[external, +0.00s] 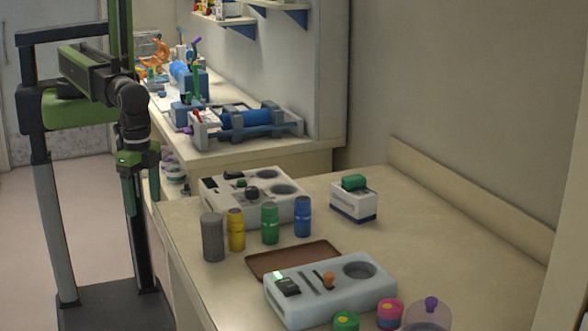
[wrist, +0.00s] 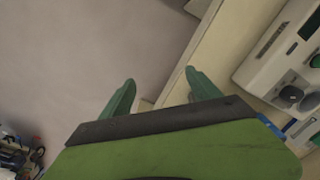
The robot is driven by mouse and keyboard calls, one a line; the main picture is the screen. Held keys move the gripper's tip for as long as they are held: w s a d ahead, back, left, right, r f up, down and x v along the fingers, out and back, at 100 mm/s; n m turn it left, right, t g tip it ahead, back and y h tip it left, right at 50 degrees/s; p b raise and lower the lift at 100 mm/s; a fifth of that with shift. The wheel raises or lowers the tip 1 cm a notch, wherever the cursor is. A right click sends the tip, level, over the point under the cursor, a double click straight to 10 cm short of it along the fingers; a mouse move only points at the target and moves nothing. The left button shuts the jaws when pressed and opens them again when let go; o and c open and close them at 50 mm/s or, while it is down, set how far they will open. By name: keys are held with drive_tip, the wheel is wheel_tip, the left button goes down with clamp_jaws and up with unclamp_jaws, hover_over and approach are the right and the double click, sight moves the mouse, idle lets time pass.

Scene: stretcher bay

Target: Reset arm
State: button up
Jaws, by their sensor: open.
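My gripper (external: 140,180) hangs pointing down at the left of the external view, beside the table's left edge and drawn back toward my column. In the wrist view my gripper (wrist: 160,90) shows two green fingers spread apart with nothing between them. Below the fingers, the floor (wrist: 80,70) and the table edge (wrist: 205,55) show. The gripper touches nothing that I can see.
On the table (external: 440,230) stand a white device (external: 215,207), grey, yellow, green and blue canisters, a small box (external: 354,203), a brown tray (external: 262,262), a second white device (external: 330,304) and small lidded jars. A cluttered bench (external: 235,155) lies behind. The table's right side is clear.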

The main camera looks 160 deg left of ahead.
drive_tip(key=s+d+m, duration=0.7)
drive_tip(key=s+d, duration=0.1)
drive_tip(key=d, duration=0.3)
drive_tip(key=shift+s+d+m, duration=0.2)
drive_tip(key=shift+s+m, duration=0.05)
drive_tip(key=shift+m, duration=0.15)
wheel_tip(320, 180, down, 8)
drive_tip(key=b, duration=0.8)
